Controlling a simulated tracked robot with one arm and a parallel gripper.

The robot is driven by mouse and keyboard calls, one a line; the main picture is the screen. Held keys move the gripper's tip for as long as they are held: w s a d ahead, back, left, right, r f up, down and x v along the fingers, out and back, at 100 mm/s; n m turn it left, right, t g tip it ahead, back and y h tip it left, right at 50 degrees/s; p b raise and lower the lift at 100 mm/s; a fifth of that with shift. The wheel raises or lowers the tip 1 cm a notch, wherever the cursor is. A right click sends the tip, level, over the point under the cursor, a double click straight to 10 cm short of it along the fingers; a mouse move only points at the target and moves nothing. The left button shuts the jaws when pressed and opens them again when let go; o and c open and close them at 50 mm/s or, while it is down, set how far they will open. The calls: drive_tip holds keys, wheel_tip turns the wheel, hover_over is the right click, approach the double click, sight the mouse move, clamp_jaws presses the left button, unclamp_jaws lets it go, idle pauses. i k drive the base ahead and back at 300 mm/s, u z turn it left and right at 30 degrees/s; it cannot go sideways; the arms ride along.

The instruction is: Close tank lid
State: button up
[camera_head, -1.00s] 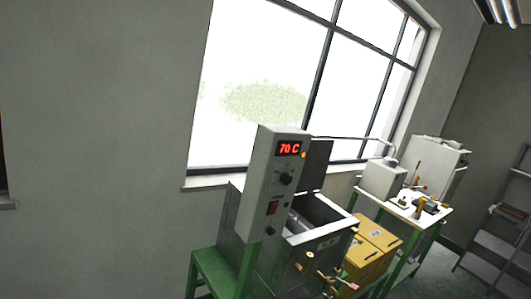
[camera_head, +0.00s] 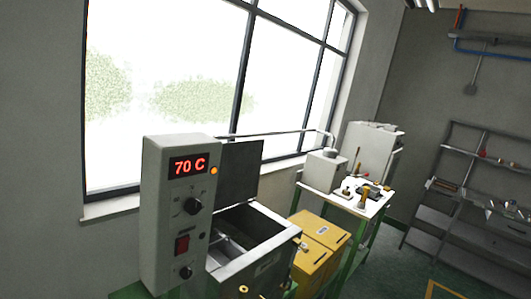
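The tank (camera_head: 262,252) is a grey metal box, open at the top, in the lower middle of the view. Its dark lid (camera_head: 240,172) stands upright at the back edge, so the tank is open. The control box (camera_head: 178,215) on the tank's left side shows a red 70 C reading and has knobs and a red switch. It hides part of the tank's left side and the lid's lower left. My gripper is not in view, and nothing of mine touches the lid.
Yellow boxes (camera_head: 322,236) stand right of the tank. Beyond them is a green-legged table (camera_head: 343,202) with small tools and a grey machine (camera_head: 325,171). Metal shelves (camera_head: 470,190) stand at the far right. A large window is behind the tank. Floor shows between table and shelves.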

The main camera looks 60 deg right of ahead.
sight(241, 162)
drive_tip(key=z, duration=0.1)
drive_tip(key=i, duration=2.85)
drive_tip(key=z, duration=1.45)
